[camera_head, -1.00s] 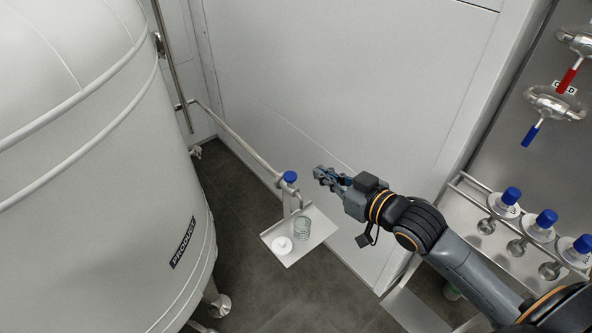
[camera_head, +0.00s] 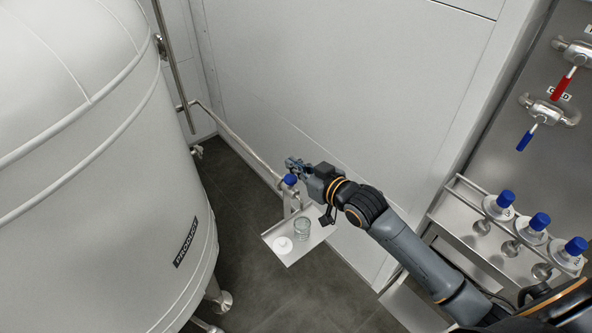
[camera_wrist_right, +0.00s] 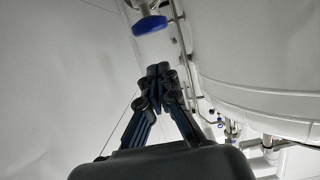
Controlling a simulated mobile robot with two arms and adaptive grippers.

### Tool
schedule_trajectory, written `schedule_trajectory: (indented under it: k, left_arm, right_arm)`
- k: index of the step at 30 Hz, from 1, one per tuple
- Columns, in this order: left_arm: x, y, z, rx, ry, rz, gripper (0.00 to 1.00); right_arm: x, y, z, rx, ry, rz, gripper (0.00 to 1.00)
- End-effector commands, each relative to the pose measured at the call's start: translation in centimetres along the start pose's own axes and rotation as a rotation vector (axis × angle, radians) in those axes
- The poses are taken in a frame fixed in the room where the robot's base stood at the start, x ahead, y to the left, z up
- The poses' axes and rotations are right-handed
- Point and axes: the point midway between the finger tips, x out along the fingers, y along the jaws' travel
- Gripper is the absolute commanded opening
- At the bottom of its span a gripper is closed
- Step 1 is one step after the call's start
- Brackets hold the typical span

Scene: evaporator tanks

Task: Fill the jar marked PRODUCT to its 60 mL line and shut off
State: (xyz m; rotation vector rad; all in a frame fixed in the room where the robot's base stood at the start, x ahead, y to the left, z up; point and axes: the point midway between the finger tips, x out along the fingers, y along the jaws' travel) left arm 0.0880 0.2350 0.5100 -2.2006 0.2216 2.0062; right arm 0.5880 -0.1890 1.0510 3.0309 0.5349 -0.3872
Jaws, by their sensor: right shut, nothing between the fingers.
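A glass jar (camera_head: 302,229) stands on a small metal tray (camera_head: 290,261) in the middle of the head view, below a tap with a blue knob (camera_head: 290,180). A white round lid (camera_head: 283,245) lies left of the jar on the tray. The jar's line and contents are too small to read. The large tank at left carries a PRODUCT label (camera_head: 186,242). My right gripper (camera_head: 291,163) is shut and empty, just behind and beside the blue knob. In the wrist view my right gripper (camera_wrist_right: 158,70) shows closed fingertips, with a blue knob (camera_wrist_right: 149,26) above them. My left gripper is not in view.
At right, a rack (camera_head: 458,205) holds several blue-capped bottles (camera_head: 499,205). Above it are valves with a red handle (camera_head: 563,85) and a blue handle (camera_head: 526,138). A pale wall (camera_head: 330,90) stands behind my right arm. Dark floor (camera_head: 245,285) lies below the tray.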

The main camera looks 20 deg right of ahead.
Motion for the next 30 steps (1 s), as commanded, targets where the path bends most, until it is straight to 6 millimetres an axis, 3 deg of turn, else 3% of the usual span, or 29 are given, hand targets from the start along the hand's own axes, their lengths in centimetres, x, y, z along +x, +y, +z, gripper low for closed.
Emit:
schedule_trajectory:
  k: [1,6,19,25,30]
  left_arm:
    - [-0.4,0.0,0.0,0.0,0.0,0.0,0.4]
    - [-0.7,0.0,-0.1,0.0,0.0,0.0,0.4]
    - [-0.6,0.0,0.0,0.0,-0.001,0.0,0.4]
    - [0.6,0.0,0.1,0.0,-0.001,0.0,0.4]
    - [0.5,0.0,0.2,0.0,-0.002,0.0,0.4]
  right_arm:
    - [0.1,0.0,1.0,0.002,-0.009,0.001,0.0]
    - [0.4,0.0,2.6,0.001,-0.006,0.0,0.0]
    - [0.5,0.0,3.1,0.001,-0.005,0.0,0.0]
    - [1.1,0.0,5.5,0.002,-0.007,0.0,0.0]
    - [1.1,0.0,5.8,0.003,-0.014,0.0,0.0]
